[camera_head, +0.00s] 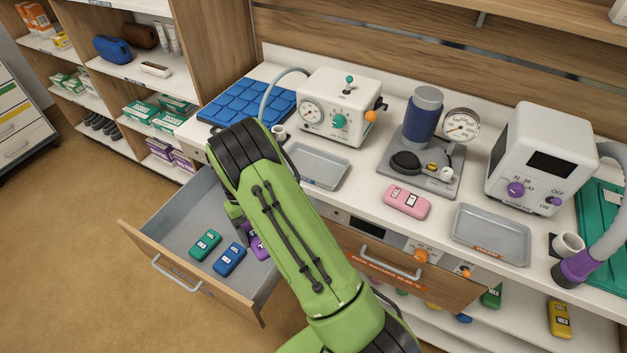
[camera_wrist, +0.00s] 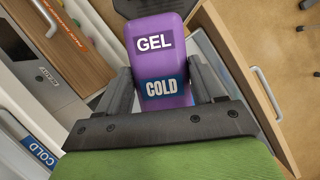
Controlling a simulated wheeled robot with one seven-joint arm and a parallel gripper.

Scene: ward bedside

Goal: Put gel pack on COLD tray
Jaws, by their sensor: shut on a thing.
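The purple gel pack (camera_wrist: 163,62) fills the middle of the wrist view, its labels reading GEL and COLD. My gripper (camera_wrist: 161,72) is shut on it, one finger along each side. In the head view a purple pack (camera_head: 257,246) shows partly beside my arm, over the open drawer; the arm hides the rest of it. The COLD tray (camera_head: 338,158) is a shallow grey tray on the counter, empty where it shows, with a blue label on its front. A blue COLD label (camera_wrist: 39,149) also shows at lower left in the wrist view.
The open drawer (camera_head: 180,262) holds a green pack (camera_head: 205,246) and a blue pack (camera_head: 229,260). On the counter stand a dial machine (camera_head: 334,104), a pink pack (camera_head: 407,201) and a second grey tray (camera_head: 491,228) with an orange label.

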